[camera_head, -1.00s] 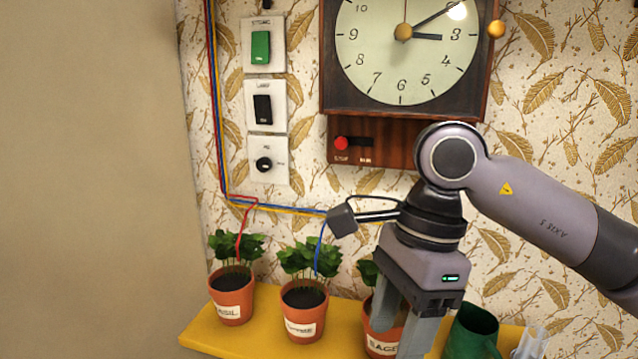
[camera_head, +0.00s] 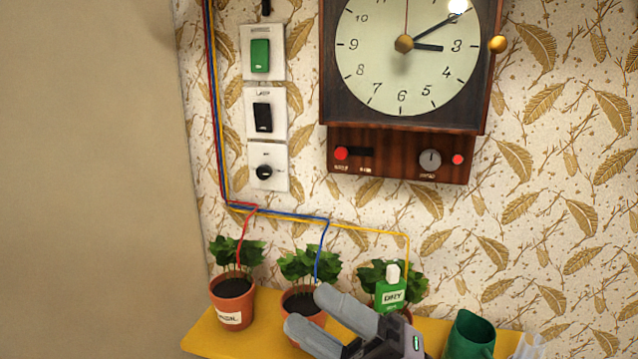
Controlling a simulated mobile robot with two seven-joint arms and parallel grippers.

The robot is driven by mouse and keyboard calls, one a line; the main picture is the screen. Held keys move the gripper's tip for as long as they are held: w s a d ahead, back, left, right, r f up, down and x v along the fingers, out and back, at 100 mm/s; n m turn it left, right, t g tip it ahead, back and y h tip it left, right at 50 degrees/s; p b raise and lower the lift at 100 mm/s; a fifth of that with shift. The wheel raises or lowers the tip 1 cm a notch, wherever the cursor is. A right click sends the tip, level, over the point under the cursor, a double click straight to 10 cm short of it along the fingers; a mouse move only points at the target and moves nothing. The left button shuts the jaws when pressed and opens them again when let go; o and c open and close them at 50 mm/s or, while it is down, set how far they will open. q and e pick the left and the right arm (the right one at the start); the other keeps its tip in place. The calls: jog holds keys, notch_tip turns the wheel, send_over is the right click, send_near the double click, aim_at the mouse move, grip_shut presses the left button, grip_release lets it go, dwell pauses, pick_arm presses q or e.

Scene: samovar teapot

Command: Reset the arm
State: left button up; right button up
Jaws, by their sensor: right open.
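My right gripper (camera_head: 316,315) is low in the head view, in front of the yellow shelf. Its two grey fingers point left and are apart, with nothing between them. They overlap the lower part of the middle potted plant (camera_head: 304,264) in the picture; I cannot tell how far apart they are in depth. Most of the right arm is below the frame. My left gripper is not in view.
A yellow shelf (camera_head: 205,336) bears the basil pot (camera_head: 232,300), other plants and a green vessel (camera_head: 471,335). Above are a wooden clock (camera_head: 405,100), wall switches (camera_head: 262,117) and coloured wires.

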jog(key=w+d+f+m+t+h+p, duration=0.1)
jog(key=w+d+f+m+t+h, duration=0.1)
jog(key=d+f+m+t+h, duration=0.65)
jog(key=w+d+f+m+t+h, duration=0.1)
jog(key=d+f+m+t+h, duration=0.25)
jog(key=f+m+h, duration=0.85)
jog(key=s+d+f+m+g+h, duration=0.1)
jog(key=s+d+f+m+g, duration=0.2)
jog(key=s+f, duration=0.4)
jog(key=s+d+f+m+g+p, duration=0.1)
jog(key=s+d+f+m+g, duration=0.3)
jog(key=s+f+m, duration=0.3)
jog(key=shift+d+f+m+h, duration=0.35)
jog(key=shift+d+f+m, duration=0.1)
jog(key=shift+f, duration=0.2)
jog(key=shift+w, duration=0.1)
jog(key=shift+c, duration=0.4)
